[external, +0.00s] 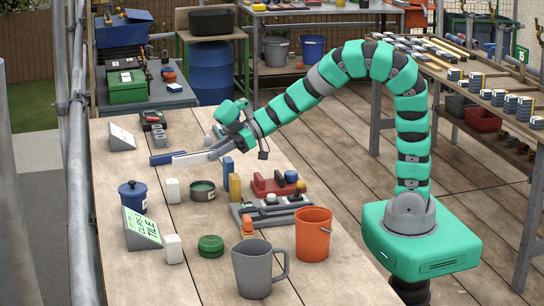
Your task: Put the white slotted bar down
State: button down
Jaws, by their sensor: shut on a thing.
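My gripper (213,150) is at the end of the green arm, over the far left half of the wooden workbench. It is shut on the white slotted bar (190,158), a slim pale bar pointing left from the jaws. The bar's slots are too small to make out. A dark blue piece (163,158) is at the bar's left end; I cannot tell whether it is joined to it. The bar looks low over the bench, but I cannot tell whether it touches the wood.
A blue block (228,167) and a yellow cylinder (235,187) stand just right of the bar. A grey jug (256,268) and orange bucket (313,235) stand in front.

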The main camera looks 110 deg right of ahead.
jog(key=w+a+m+h+p, duration=0.1)
jog(key=w+a+m+h, duration=0.1)
jog(key=a, duration=0.5)
jog(key=w+a+r+m+h+p, duration=0.1)
jog(key=w+a+m+h+p, duration=0.1)
jog(key=a, duration=0.5)
jog(key=shift+w+r+m+h, duration=0.25)
jog(key=shift+w+m+h, duration=0.45)
jog(key=shift+w+h, duration=0.4)
jog(key=shift+s, duration=0.15)
